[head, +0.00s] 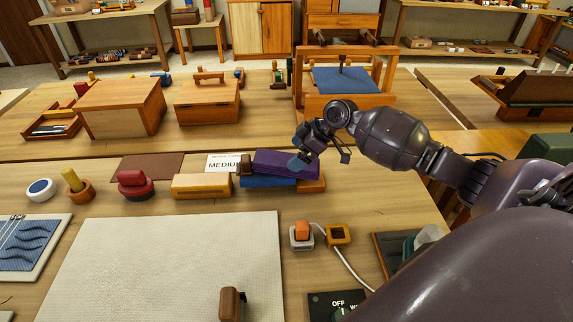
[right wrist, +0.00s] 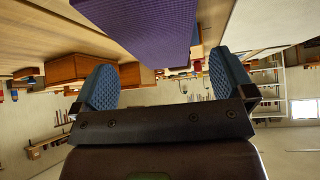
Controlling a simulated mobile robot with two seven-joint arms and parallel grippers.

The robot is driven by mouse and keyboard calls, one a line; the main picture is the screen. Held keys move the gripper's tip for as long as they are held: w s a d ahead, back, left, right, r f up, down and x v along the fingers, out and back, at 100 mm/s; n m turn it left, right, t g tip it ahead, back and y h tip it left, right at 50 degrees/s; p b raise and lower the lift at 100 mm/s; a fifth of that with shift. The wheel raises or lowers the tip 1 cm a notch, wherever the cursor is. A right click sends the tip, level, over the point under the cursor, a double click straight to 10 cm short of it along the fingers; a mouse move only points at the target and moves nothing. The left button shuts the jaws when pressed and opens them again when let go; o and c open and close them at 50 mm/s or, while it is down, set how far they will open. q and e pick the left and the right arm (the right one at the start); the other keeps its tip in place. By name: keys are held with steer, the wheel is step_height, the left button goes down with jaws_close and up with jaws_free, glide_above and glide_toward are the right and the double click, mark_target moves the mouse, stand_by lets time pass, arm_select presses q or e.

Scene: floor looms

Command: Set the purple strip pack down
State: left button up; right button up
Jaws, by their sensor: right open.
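The purple strip pack (head: 284,163) lies on top of a blue strip pack (head: 267,181) near the back of the front table, its long side across the picture. My right gripper (head: 302,160) is at the right end of the purple pack. In the right wrist view, the purple pack (right wrist: 140,25) spans the space ahead of the open fingers (right wrist: 165,85), with a gap to the finger pads. My left gripper is not in view.
A wooden block (head: 312,184) lies by the packs' right end. A yellow block (head: 201,186), a red stamp (head: 135,186) and a white label card (head: 222,162) are to the left. A large pale board (head: 160,265) covers the front. A wooden frame with a blue panel (head: 345,80) stands behind.

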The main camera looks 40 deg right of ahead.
mark_target(287, 160)
steer(key=x, duration=0.5)
steer(key=shift+c, duration=0.5)
steer(key=c, duration=1)
steer(key=shift+r, duration=0.15)
